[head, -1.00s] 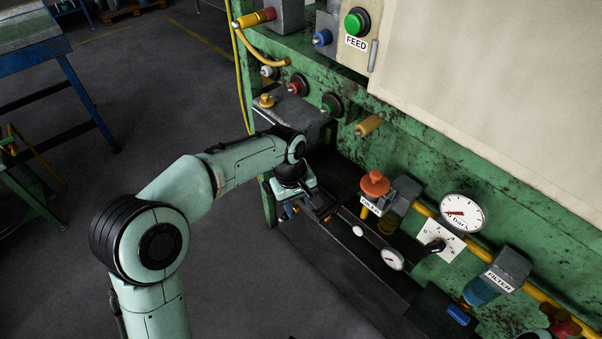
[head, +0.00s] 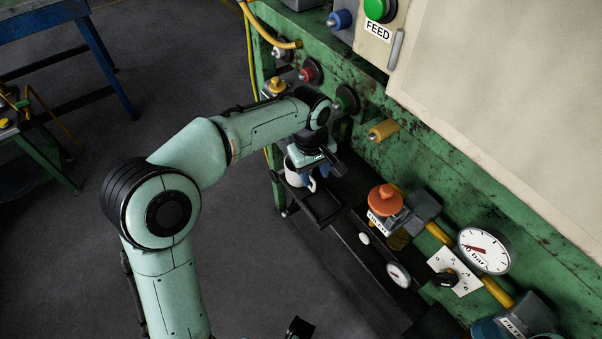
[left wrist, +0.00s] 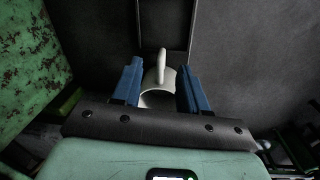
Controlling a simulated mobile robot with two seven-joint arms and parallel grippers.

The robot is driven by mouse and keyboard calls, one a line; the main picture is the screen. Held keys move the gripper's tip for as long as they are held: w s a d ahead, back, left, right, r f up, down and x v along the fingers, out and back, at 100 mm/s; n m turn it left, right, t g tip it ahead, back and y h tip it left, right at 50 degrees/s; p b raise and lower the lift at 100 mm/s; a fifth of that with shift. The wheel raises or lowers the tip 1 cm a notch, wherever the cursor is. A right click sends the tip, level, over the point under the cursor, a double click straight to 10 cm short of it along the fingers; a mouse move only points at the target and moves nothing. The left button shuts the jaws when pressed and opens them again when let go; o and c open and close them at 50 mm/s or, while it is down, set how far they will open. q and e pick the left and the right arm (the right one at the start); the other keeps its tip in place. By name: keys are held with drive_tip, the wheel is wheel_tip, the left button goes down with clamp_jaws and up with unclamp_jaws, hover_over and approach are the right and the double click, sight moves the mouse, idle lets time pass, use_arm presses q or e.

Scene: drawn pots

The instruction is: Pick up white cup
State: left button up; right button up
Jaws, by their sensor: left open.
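The white cup (head: 294,177) stands on the dark shelf of the green machine, partly hidden behind my left gripper (head: 312,178) in the head view. In the left wrist view the white cup (left wrist: 158,92) shows between the two blue fingers of my left gripper (left wrist: 160,82), with its handle pointing up in the picture. The fingers are open, one on each side of the cup, with gaps visible. Whether they touch it lower down cannot be told. My right gripper cannot be made out; a small dark part shows at the bottom edge of the head view.
The green machine panel (head: 440,150) rises close behind the shelf, with several knobs. An orange valve knob (head: 385,198), a small gauge (head: 398,275) and a large pressure gauge (head: 484,251) stand to the right. A blue table (head: 95,80) is far left. Open floor lies left.

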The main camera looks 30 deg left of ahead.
sight(314, 182)
use_arm(q)
drive_tip(key=shift+w+f+b, duration=0.15)
drive_tip(key=shift+f+b, duration=0.3)
drive_tip(key=shift+f, duration=2.25)
clamp_jaws()
